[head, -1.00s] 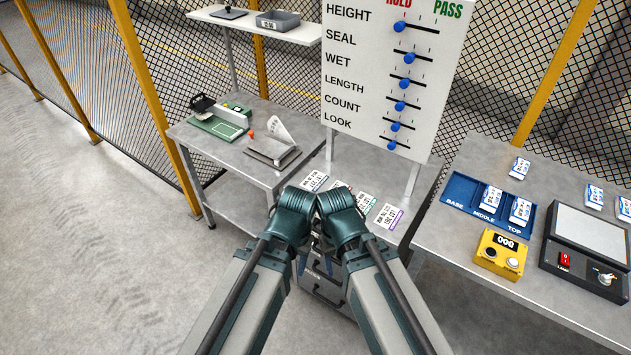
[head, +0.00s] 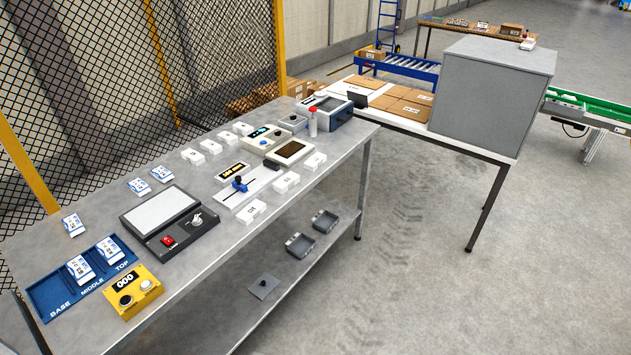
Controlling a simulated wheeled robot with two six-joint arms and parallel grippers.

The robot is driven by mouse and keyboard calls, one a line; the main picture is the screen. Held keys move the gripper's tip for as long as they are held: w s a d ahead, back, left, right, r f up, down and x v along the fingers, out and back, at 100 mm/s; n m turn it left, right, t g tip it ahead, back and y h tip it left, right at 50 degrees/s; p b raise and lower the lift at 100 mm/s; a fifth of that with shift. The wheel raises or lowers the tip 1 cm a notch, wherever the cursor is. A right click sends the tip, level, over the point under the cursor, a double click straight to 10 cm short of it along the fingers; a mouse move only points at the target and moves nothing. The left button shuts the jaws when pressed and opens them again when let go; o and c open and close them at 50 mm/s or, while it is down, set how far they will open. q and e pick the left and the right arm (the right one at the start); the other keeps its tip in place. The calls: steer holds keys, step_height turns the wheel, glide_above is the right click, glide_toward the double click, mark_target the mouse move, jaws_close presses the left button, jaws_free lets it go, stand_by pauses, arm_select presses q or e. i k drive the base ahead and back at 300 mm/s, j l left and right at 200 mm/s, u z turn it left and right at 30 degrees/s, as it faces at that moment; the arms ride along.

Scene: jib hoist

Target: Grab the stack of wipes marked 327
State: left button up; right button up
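Several small white packs with blue labels are on the long grey table. One pack (head: 72,224) lies behind the blue tray, and two more packs, one left (head: 138,185) and one right (head: 162,174), lie behind the light panel. The blue tray (head: 45,299), marked BASE, MIDDLE and TOP, holds a pack (head: 79,268) at MIDDLE and a pack (head: 107,249) at TOP; BASE looks empty. Small white blocks stand farther along, such as one near the front edge (head: 251,210) and one at the back (head: 193,156). Their marks are too small to read, so I cannot tell which is 327. Neither gripper is in view.
A yellow counter box (head: 136,290) reading 000 and a light panel (head: 160,209) with switches stand on the table. A slider device (head: 240,186) and a dark-screened device (head: 290,151) are farther right. A grey cabinet (head: 492,90) stands beyond. The floor at right is clear.

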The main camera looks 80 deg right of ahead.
mark_target(317, 160)
steer(key=l+z, duration=0.1)
steer(key=z, duration=0.35)
steer(key=l+z, duration=0.1)
steer(key=z, duration=0.35)
steer(key=l+z, duration=0.1)
steer(key=z, duration=0.4)
steer(key=l+z, duration=0.1)
steer(key=z, duration=0.35)
steer(key=l+z, duration=0.15)
steer(key=z, duration=0.3)
